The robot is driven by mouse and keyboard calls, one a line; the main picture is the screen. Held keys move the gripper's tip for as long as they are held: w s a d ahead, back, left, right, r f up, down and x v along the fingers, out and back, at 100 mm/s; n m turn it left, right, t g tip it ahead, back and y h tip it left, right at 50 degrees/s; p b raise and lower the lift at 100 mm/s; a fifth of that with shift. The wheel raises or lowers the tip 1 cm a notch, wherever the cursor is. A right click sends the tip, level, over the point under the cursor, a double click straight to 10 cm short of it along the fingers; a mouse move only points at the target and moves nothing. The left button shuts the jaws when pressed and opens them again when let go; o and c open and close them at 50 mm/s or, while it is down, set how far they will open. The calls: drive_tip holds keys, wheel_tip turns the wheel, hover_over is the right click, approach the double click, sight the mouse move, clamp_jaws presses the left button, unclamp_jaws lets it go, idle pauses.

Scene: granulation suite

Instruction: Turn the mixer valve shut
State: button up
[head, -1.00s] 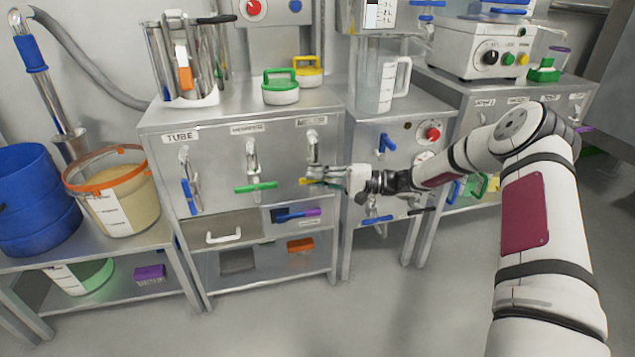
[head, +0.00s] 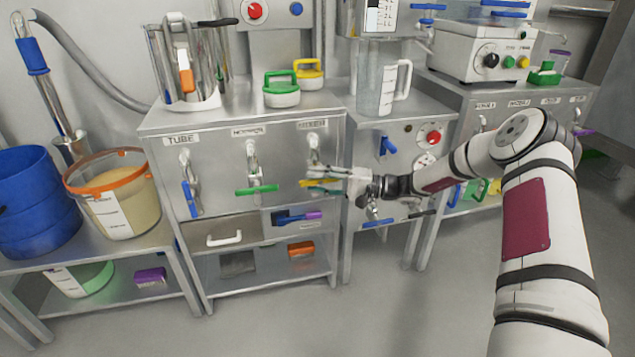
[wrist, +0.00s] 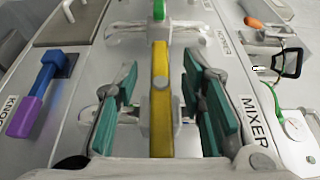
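The mixer valve's yellow handle (head: 304,183) lies about level on the cabinet front, below the rightmost metal spout. In the wrist view the yellow handle (wrist: 160,95) runs lengthwise through the middle, beside a label reading MIXER (wrist: 254,122). My gripper (head: 316,181) reaches in from the right at the handle. In the wrist view the teal finger pads of my gripper (wrist: 160,72) stand on either side of the handle, with a visible gap on each side. The gripper is open and around the handle. The handle's right end is partly hidden by the gripper in the head view.
A green handle (head: 257,189) and a blue handle (head: 189,197) are on valves to the left. A blue and purple handle (wrist: 38,100) sits close by, below the yellow one in the head view. A neighbouring cabinet with a blue handle (head: 387,146) stands to the right.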

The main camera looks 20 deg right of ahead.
drive_tip(key=v, duration=1.2)
drive_tip(key=shift+f, duration=0.1)
drive_tip(key=shift+a, duration=0.1)
drive_tip(key=s+a+r+n+g+h, duration=0.2)
drive_tip(key=s+a+r+g+h, duration=0.3)
drive_tip(key=s+a+r, duration=0.45)
drive_tip(key=s+a+r+n+g+h, duration=0.35)
drive_tip(key=s+a+r, duration=0.2)
drive_tip(key=s, duration=0.65)
drive_tip(key=s+d+r+m+t+h, duration=0.15)
drive_tip(key=s+h, duration=0.25)
drive_tip(key=s, duration=0.9)
drive_tip(key=s+d+h, duration=0.3)
drive_tip(key=s+h, duration=0.1)
drive_tip(key=s, duration=0.9)
wheel_tip(320, 180, up, 37)
drive_tip(key=t+p, duration=0.4)
drive_tip(key=p, duration=3.1)
drive_tip(key=shift+s+d+r+n+p, duration=0.2)
drive_tip(key=shift+s+d+n+p, duration=0.05)
drive_tip(key=shift+n+p, duration=0.05)
